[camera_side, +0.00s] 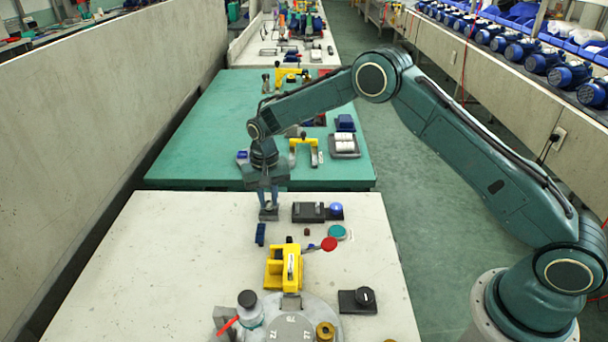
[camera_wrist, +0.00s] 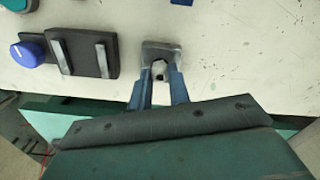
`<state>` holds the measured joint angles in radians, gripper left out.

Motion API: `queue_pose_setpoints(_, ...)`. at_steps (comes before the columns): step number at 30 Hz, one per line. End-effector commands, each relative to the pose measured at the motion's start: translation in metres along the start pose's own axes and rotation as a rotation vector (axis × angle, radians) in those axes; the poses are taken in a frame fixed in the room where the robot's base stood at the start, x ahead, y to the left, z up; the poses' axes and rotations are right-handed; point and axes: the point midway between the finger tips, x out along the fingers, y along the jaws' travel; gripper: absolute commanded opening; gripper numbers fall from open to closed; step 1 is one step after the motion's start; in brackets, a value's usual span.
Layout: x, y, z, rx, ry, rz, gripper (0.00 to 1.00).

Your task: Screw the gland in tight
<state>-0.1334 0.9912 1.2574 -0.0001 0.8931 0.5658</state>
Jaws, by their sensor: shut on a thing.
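My gripper (camera_side: 268,201) points straight down near the far edge of the white table. In the wrist view its two blue-grey fingers (camera_wrist: 161,73) are closed around a small dark metal part, which I take to be the gland (camera_wrist: 159,67). The gland stands at a squarish grey metal block (camera_wrist: 150,47) that lies on the table. The same block shows in the side view (camera_side: 268,215) under the fingertips. The fingers hide most of the gland, and its thread and seating depth cannot be seen.
A black block with two grey bars (camera_wrist: 83,55) and a blue knob (camera_wrist: 28,53) lie close beside the gripper. Nearer the camera are a small blue block (camera_side: 260,234), a yellow clamp (camera_side: 284,266) with a red knob (camera_side: 329,244), and a round grey plate (camera_side: 300,318).

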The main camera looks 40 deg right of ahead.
Motion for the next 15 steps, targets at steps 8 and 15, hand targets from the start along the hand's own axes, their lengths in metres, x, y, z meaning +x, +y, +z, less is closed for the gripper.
queue_pose_setpoints(8, -0.0001, -0.0001, -0.0002, 0.006, 0.001, 0.000, 0.02)
queue_pose_setpoints(15, 0.0000, -0.0001, -0.0002, 0.072, 0.001, 0.000, 0.02)
